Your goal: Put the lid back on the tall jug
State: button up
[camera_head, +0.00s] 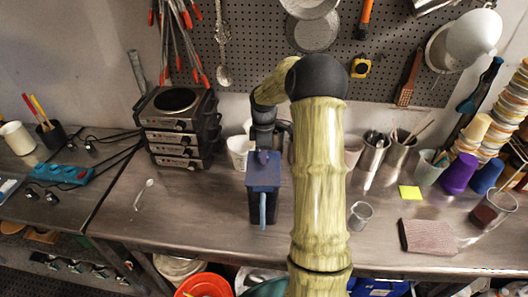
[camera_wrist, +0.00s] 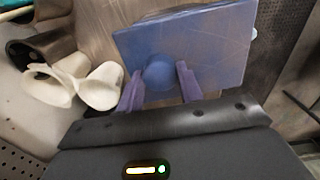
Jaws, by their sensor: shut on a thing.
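The blue square lid (camera_head: 264,172) is in the middle of the head view, lying flat over the tall dark blue jug (camera_head: 254,207). In the wrist view the lid (camera_wrist: 215,45) fills the upper middle, and its round knob (camera_wrist: 158,76) sits between my fingers. My gripper (camera_head: 262,156) is shut on that knob from above; its purple fingers (camera_wrist: 160,70) show on both sides of it. The jug's pale blue handle (camera_head: 263,212) faces the front. I cannot tell whether the lid touches the jug's rim. The lid hides the jug in the wrist view.
A white cup (camera_head: 238,152) stands behind the jug, close on its left. A stack of black hotplates (camera_head: 176,130) is further left. A small clear beaker (camera_head: 360,216) stands to the right, past my arm. The bench (camera_head: 185,215) left of the jug is mostly clear, with a white spoon.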

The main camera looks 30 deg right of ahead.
jog(key=o, duration=1.5)
jog(key=shift+o, duration=0.2)
jog(key=shift+r, duration=0.1)
jog(key=shift+r+p, duration=3)
jog(key=shift+r, duration=0.5)
jog(key=shift+c, duration=0.2)
grip_shut()
